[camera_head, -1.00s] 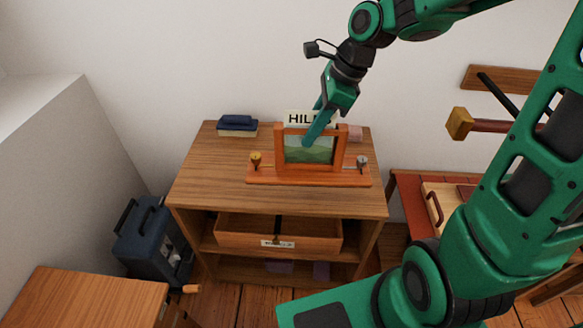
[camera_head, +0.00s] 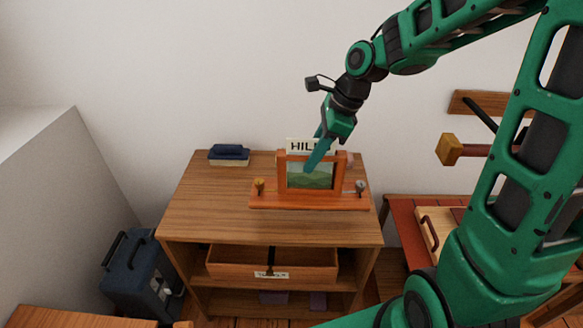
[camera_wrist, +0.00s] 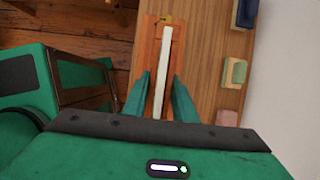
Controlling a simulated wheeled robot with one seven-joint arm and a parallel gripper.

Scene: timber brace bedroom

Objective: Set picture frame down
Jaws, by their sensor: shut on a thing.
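The picture frame (camera_head: 311,176) is an orange wooden frame with a green hill picture and a white "HILL" sign at its top. It stands upright on an orange base (camera_head: 309,201) with a yellow knob at left and a grey knob at right. My gripper (camera_head: 315,160) is at the frame's upper part, shut on it. In the wrist view, my gripper's fingers (camera_wrist: 159,98) lie on both sides of the frame's pale top edge (camera_wrist: 162,70). Whether the frame's underside touches the base cannot be told.
The wooden cabinet top (camera_head: 205,205) is clear at left and in front. Dark blue books (camera_head: 229,155) lie at its back left. A drawer (camera_head: 270,262) is below. A blue case (camera_head: 142,270) stands at left, a red table (camera_head: 400,222) at right.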

